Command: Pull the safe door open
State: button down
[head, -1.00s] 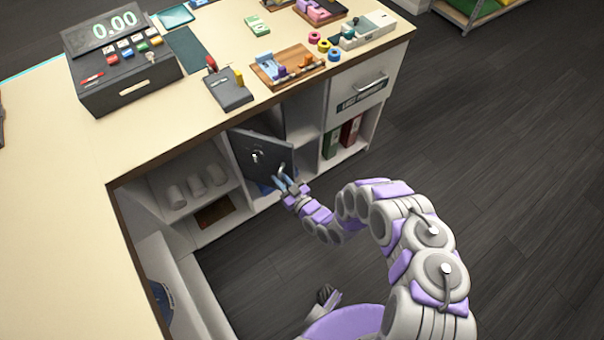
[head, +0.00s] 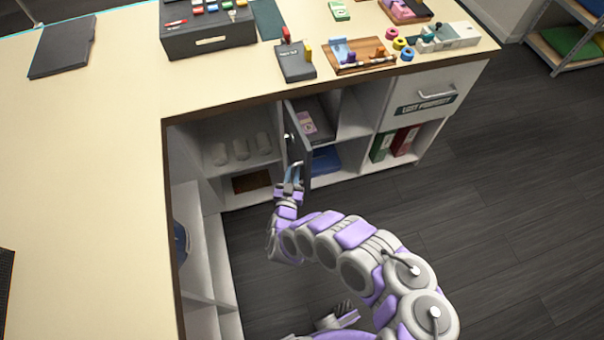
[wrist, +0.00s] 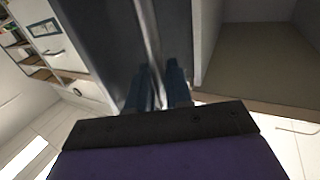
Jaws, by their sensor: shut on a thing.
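The safe door (head: 297,146) is dark grey and stands swung out from the shelf unit under the counter, seen nearly edge-on in the head view. The open safe (head: 318,118) shows to its right, with a pinkish item (head: 306,122) inside. My gripper (head: 294,175) is at the lower part of the door, its blue fingers shut on the door handle. In the wrist view, the blue fingers (wrist: 157,90) close around the bar-like handle (wrist: 152,40) against the dark door. The exact grip is partly hidden by the fingers.
White rolls or cups (head: 240,149) stand on a shelf left of the door. Red and green binders (head: 393,145) stand in a compartment to the right, below the lost property drawer (head: 428,97). The counter (head: 120,100) overhangs the shelves. The dark floor in front is clear.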

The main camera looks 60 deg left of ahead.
jog(key=shift+s+a+r, duration=0.1)
jog(key=shift+s+a, duration=0.1)
jog(key=shift+s, duration=0.15)
dwell(0.3)
jog(key=c, duration=1.4)
grip_release()
jog(key=shift+o, duration=0.8)
jog(key=shift+a, duration=0.15)
jog(key=p+v, duration=0.1)
jog(key=v, duration=1.6)
jog(key=shift+s+p, duration=0.3)
jog(key=shift+p, duration=0.05)
